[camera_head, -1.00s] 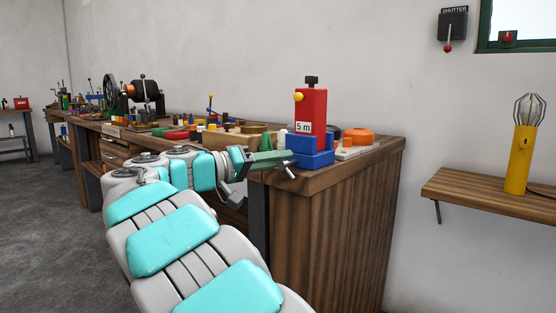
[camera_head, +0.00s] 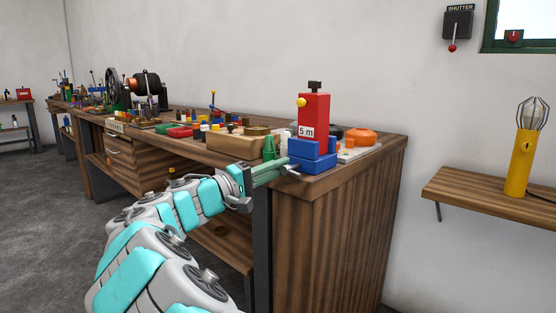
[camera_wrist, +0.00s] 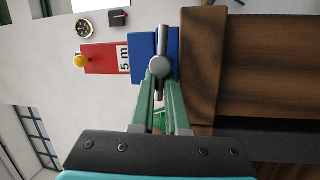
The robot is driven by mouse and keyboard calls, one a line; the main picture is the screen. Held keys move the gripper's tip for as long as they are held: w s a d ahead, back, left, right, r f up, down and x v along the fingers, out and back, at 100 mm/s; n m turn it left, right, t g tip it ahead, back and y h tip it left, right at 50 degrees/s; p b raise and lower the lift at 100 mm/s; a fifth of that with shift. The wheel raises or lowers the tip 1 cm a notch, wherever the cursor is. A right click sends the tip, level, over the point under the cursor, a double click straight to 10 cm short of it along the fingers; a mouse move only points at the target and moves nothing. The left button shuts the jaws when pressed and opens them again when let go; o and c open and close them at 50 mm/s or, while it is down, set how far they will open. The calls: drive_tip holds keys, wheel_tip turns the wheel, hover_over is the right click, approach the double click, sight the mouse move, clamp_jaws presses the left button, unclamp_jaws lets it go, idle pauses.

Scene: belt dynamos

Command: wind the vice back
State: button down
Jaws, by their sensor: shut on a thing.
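The blue vice (camera_head: 318,165) stands at the near right end of the workbench, with a red block marked "5 m" (camera_head: 314,112) upright in it. The vice (camera_wrist: 142,52) and the red block (camera_wrist: 100,60) also show in the wrist view, lying sideways. My gripper (camera_head: 286,167) reaches the vice's front from the left. In the wrist view its green fingers (camera_wrist: 160,82) are shut on the grey vice handle (camera_wrist: 162,38), around its round hub.
A green cone-shaped piece (camera_head: 269,149) stands close beside my fingers. A wooden block (camera_head: 232,143) and many small parts crowd the bench (camera_head: 352,173) to the left. An orange piece (camera_head: 361,136) lies behind the vice. The floor (camera_head: 50,220) at left is clear.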

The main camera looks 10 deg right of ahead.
drive_tip(key=shift+s+d+f+n+p, duration=0.2)
drive_tip(key=shift+d+n+p, duration=0.15)
drive_tip(key=shift+n, duration=0.35)
drive_tip(key=shift+f, duration=0.1)
drive_tip(key=c, duration=0.9)
unclamp_jaws()
drive_tip(key=shift+a+f+m+b, duration=0.1)
drive_tip(key=shift+m+b, duration=0.75)
drive_tip(key=shift+m, duration=0.05)
drive_tip(key=shift+m+g+y+b, duration=0.35)
drive_tip(key=shift+m+b, duration=0.35)
drive_tip(key=shift+m, duration=0.3)
drive_tip(key=m+b, duration=0.1)
drive_tip(key=r+m+b, duration=0.1)
drive_tip(key=m, duration=0.1)
drive_tip(key=shift+g+y, duration=0.25)
drive_tip(key=shift+g, duration=0.1)
drive_tip(key=shift+s+r+m, duration=0.1)
drive_tip(key=shift+r+m, duration=0.15)
drive_tip(key=shift+m, duration=0.65)
